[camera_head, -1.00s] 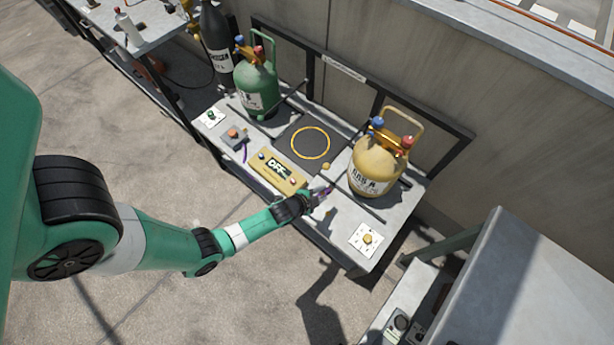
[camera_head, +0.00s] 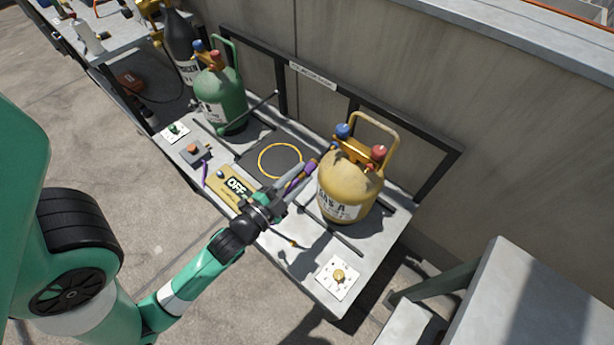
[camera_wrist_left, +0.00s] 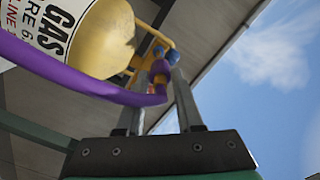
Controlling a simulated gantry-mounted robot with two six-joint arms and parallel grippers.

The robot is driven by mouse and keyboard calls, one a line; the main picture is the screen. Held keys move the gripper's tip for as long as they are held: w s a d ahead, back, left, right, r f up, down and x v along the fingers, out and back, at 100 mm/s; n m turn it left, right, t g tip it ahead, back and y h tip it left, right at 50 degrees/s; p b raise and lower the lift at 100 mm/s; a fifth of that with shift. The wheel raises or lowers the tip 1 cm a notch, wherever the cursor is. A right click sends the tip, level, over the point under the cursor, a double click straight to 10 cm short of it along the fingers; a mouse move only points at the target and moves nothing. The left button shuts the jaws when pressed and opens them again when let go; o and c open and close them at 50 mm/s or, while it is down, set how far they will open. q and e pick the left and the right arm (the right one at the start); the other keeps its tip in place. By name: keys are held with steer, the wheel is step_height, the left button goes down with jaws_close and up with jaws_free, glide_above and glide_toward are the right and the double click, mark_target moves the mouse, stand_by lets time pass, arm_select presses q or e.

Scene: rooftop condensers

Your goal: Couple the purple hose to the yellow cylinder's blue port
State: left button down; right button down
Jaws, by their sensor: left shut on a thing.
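The yellow cylinder (camera_head: 345,190) stands upright on the grey bench, with a blue knob (camera_head: 342,131) and a red knob on its top valve. My left gripper (camera_head: 306,172) is left of the cylinder, at about its upper body level, shut on the purple hose (camera_head: 296,183). In the left wrist view the purple hose (camera_wrist_left: 80,78) runs in from the left and bends up between my fingers (camera_wrist_left: 160,88). Its end points toward blue parts (camera_wrist_left: 157,52) by the yellow valve bracket. A gap or contact there cannot be told. The right gripper is not in view.
A green cylinder (camera_head: 218,98) stands on the bench to the left. A yellow-ringed dark pad (camera_head: 280,161) lies between the cylinders. A dark rail (camera_head: 440,175) runs behind.

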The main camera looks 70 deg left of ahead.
mark_target(313, 164)
arm_select(q)
steer(key=shift+w+d+f, duration=0.1)
steer(key=shift+w+d, duration=0.05)
steer(key=shift+w, duration=0.2)
steer(key=shift+s, duration=0.15)
steer(key=shift+w+a, duration=0.25)
steer(key=shift+a, duration=0.05)
steer(key=shift+w+a+p, duration=0.3)
steer(key=shift+w+p, duration=0.25)
steer(key=shift+w, duration=0.1)
steer(key=shift+x, duration=1.3)
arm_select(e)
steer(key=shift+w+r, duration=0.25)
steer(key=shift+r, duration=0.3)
arm_select(q)
steer(key=shift+p+x, duration=0.6)
steer(key=shift+x, duration=0.65)
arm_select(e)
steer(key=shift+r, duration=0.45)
